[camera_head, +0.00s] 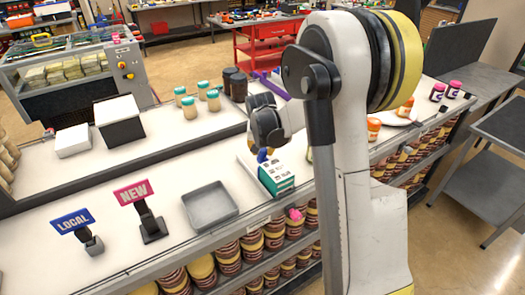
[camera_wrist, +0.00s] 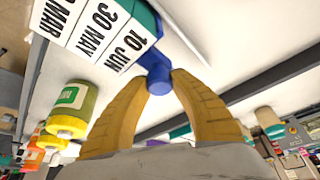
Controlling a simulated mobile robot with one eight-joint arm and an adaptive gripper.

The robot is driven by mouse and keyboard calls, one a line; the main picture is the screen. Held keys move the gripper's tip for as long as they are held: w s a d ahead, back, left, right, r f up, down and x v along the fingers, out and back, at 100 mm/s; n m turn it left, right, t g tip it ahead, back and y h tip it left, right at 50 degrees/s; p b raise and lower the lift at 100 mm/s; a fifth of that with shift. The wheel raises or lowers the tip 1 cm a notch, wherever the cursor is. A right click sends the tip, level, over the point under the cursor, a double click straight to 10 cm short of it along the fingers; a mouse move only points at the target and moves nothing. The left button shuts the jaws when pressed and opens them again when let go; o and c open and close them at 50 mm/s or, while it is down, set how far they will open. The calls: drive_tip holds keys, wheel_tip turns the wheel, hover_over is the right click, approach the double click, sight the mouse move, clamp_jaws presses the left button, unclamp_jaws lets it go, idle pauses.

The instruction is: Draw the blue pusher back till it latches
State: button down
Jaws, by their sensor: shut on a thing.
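The blue pusher (camera_wrist: 154,62) sticks out from the end of a white and teal date block (camera_wrist: 100,32), which shows printed dates such as 30 MAY and 10 JUN. My gripper (camera_wrist: 159,82) has its two yellow-tan fingers on either side of the pusher and is shut on it. In the head view, the date block (camera_head: 277,176) stands on the white counter, and a small blue bit of the pusher (camera_head: 263,155) shows at its far end. My arm covers part of the area around it. Whether the pusher is latched cannot be told.
A grey tray (camera_head: 210,205) and the NEW sign (camera_head: 139,205) and LOCAL sign (camera_head: 78,232) stand left on the counter. Teal-lidded jars (camera_head: 189,107) stand behind. An orange-lidded jar (camera_head: 373,129) is to the right.

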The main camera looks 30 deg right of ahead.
drive_tip(key=shift+w, duration=0.1)
drive_tip(key=w, duration=0.4)
drive_tip(key=shift+w, duration=0.2)
drive_tip(key=c, duration=1.1)
unclamp_jaws()
drive_tip(key=shift+o, duration=0.2)
drive_tip(key=v, duration=1.2)
